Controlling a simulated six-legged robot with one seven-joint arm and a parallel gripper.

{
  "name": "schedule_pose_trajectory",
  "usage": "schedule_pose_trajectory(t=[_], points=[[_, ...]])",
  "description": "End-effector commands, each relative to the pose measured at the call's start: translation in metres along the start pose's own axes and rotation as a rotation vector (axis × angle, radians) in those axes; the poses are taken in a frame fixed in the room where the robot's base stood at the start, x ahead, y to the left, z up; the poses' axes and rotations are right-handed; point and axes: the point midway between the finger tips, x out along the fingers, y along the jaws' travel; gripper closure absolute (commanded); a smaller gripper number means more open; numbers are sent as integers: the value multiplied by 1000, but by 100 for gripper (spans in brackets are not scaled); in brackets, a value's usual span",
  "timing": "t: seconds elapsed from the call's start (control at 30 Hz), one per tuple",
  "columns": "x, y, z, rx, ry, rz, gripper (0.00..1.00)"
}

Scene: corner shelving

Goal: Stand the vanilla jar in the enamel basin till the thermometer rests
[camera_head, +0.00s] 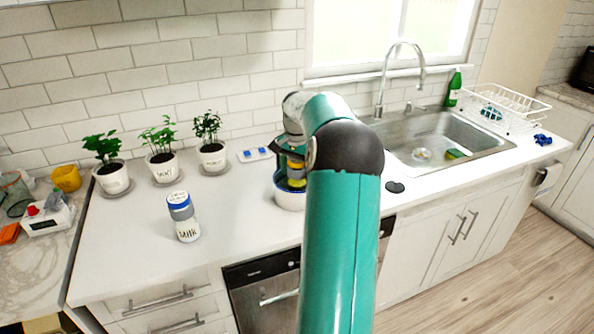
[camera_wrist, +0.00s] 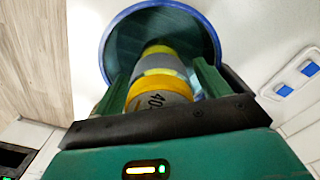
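A yellow jar with a grey band (camera_wrist: 160,88), which I take for the vanilla jar, is between the fingers of my gripper (camera_wrist: 165,80). Both fingers lie close along its sides, and the gripper looks shut on it. Part of a marking, "40", shows on the jar. The white basin with a blue rim (camera_head: 290,198) stands on the counter, and the jar shows over it in the head view (camera_head: 296,173). In the wrist view the basin's blue rim (camera_wrist: 103,50) surrounds the jar's far end. Whether the jar touches the basin floor is hidden. I cannot identify a thermometer.
A white plate with blue panels (camera_head: 255,154) lies behind the basin. A milk container (camera_head: 183,217) stands to the left. Several potted plants (camera_head: 161,160) line the wall. A dark disc (camera_head: 394,187) and the sink (camera_head: 440,140) are to the right.

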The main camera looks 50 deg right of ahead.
Motion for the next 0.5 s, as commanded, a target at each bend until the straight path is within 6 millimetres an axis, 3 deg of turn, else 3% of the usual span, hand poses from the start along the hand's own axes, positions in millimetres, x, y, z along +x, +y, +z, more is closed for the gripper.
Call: schedule_pose_trajectory(t=[0.27,0.5], points=[[-10,0,0,1,2,-1,25],[-56,-1,0,-1,4,-2,25]])
